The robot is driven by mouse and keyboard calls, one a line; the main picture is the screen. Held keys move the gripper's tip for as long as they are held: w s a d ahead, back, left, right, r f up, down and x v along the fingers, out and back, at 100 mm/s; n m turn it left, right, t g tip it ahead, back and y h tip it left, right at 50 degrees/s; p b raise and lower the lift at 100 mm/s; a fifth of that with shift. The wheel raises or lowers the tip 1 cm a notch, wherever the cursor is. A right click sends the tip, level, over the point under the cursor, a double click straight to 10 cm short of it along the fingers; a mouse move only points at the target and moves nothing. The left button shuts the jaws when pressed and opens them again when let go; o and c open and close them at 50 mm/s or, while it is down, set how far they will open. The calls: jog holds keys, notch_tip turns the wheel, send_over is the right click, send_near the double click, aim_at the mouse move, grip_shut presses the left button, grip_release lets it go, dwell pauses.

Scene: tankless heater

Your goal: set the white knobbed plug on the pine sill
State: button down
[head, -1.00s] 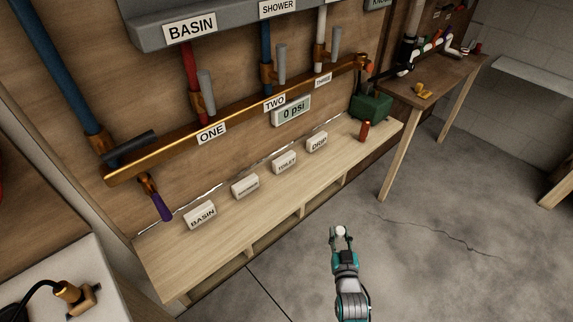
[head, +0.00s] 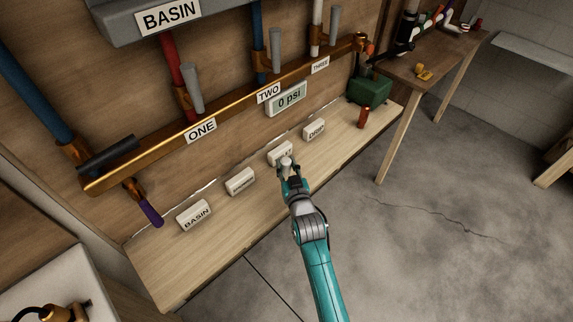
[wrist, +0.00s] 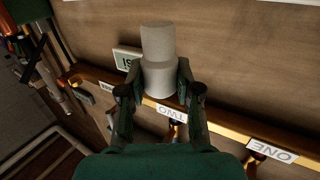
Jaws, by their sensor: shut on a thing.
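The white knobbed plug (wrist: 158,62) is between the fingers of my gripper (wrist: 158,92) in the wrist view, and the fingers are shut on it. It has a narrower upper part above a wider body. In the head view the plug (head: 286,163) shows as a small pale tip at the end of my gripper (head: 290,174). The pine sill (head: 235,235) is the pale wooden ledge along the foot of the wall panel. My gripper appears over the sill, overlapping one of the labelled blocks. I cannot tell the plug's height above the sill.
The brass manifold (head: 225,118) runs above. The sill's front strip is clear.

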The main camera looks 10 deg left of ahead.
aim_at(287, 176)
jog(key=shift+f, duration=3)
jog(key=shift+f, duration=0.5)
jog(key=c, duration=0.7)
grip_release()
jog(key=v, duration=1.2)
jog(key=shift+d, duration=0.1)
